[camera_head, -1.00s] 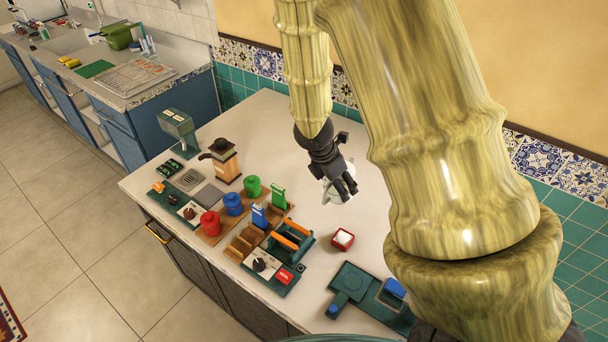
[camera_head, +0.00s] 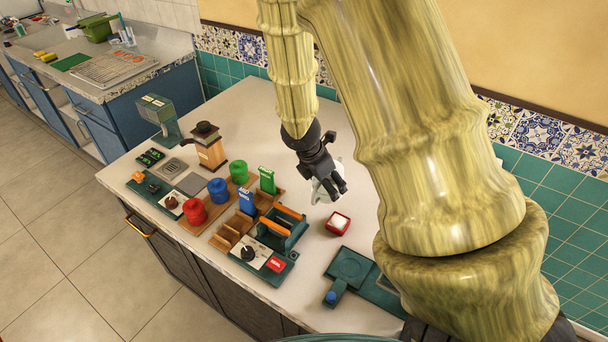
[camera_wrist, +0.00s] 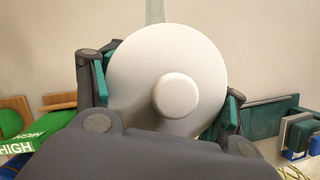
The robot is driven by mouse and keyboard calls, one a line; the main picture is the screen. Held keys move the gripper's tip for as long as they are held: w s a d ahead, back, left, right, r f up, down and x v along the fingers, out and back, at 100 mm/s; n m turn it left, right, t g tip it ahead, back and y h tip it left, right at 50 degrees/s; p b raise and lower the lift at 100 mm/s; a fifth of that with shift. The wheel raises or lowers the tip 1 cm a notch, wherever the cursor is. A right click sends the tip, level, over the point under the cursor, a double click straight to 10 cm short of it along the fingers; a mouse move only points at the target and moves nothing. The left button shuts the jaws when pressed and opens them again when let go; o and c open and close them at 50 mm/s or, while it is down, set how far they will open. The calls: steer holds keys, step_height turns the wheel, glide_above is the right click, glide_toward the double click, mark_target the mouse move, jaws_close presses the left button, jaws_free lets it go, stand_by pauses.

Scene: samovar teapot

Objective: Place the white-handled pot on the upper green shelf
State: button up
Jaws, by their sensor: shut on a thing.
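A white pot with a round lid and a round knob fills the middle of the wrist view (camera_wrist: 205,65). In the head view the pot (camera_head: 322,193) shows only as a white patch, mostly hidden behind my gripper (camera_head: 330,180). My gripper is shut on the pot, its fingers on both sides of the white body. A green stand with a raised top (camera_head: 160,112) is at the counter's back left, and a low green platform (camera_head: 350,268) is at the front right. I cannot tell which is the upper green shelf.
Below the gripper is a small red dish (camera_head: 338,224) with white contents. To its left are a green rack with orange bars (camera_head: 283,228), red (camera_head: 194,211), blue (camera_head: 218,189) and green (camera_head: 239,172) canisters and a wooden grinder (camera_head: 208,146). Bare counter (camera_head: 250,110) lies behind.

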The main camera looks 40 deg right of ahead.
steer(key=shift+w+f, duration=0.25)
steer(key=shift+f, duration=0.4)
steer(key=w+p, duration=0.1)
steer(key=w, duration=0.4)
steer(key=w+p, duration=0.2)
steer(key=w, duration=0.3)
steer(key=w+a+f+p, duration=0.1)
steer(key=w, duration=0.4)
steer(key=shift+w+a+f+p, duration=0.1)
steer(key=shift+w+p, duration=0.25)
steer(key=shift+f+p, duration=0.6)
steer(key=shift+f, duration=1.2)
steer(key=shift+f, duration=0.1)
steer(key=o, duration=1.2)
